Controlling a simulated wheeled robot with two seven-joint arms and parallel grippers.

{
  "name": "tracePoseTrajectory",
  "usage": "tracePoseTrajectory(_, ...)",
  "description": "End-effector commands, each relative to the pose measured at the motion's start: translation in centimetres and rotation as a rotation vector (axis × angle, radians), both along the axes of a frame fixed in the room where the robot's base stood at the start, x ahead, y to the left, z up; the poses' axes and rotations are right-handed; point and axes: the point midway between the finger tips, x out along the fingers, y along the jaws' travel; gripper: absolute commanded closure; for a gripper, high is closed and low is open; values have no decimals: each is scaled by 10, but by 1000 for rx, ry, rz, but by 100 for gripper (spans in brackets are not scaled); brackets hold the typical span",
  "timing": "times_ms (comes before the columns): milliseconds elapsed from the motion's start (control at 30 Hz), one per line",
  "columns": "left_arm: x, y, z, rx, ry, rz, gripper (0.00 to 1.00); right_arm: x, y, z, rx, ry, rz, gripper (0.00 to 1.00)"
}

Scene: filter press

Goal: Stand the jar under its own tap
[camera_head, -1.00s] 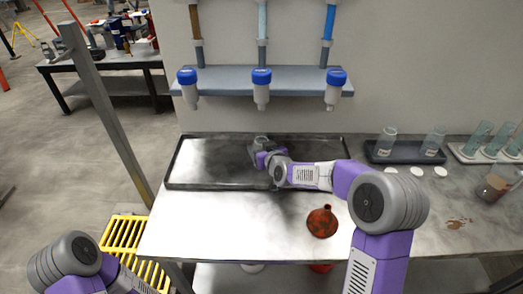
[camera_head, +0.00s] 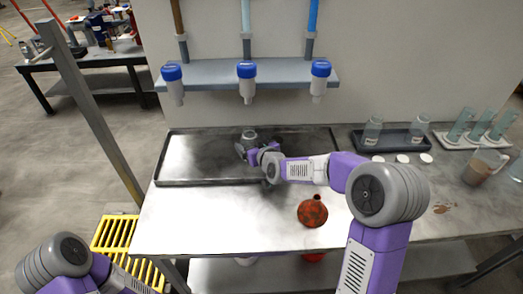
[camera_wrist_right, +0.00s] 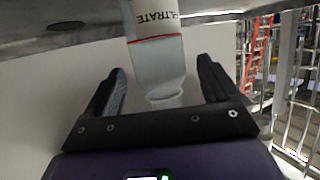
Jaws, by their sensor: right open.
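The clear jar (camera_wrist_right: 158,60), with a white label reading "...LTRATE", appears upside down in the right wrist view. Its narrow neck lies between the two dark fingers of my right gripper (camera_wrist_right: 160,88). The fingers are open, with a gap on both sides. In the head view, my right gripper (camera_head: 246,148) is over the black-rimmed tray (camera_head: 200,182), below the middle tap (camera_head: 246,88). The jar is largely hidden there. The left tap (camera_head: 174,85) and right tap (camera_head: 320,80) have the same blue tops. My left arm shows at lower left; its gripper is out of view.
A dark tray (camera_head: 392,138) with two clear jars, white lids (camera_head: 402,158), a rack of tubes (camera_head: 475,136) and a beaker (camera_head: 483,168) are at right. The bench's front left is clear.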

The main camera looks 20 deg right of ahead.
Motion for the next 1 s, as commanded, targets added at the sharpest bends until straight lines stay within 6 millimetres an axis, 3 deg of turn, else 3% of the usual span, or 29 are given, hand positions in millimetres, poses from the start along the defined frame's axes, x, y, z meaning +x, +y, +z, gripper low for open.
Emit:
tracePoseTrajectory(200, 0, 0, 8, 0, 0, 0, 57, -46, -7, 20, -1, -2, -1, 11)
tracePoseTrajectory(400, 0, 0, 12, 0, 0, 0, 57, -75, -10, 29, 0, -2, -2, 11)
tracePoseTrajectory(600, 0, 0, 14, 0, 0, 0, 57, -87, -12, 32, 0, -1, -1, 11)
tracePoseTrajectory(1000, 0, 0, 13, 0, 0, 0, 57, -87, -11, 32, -1, -1, -1, 11)
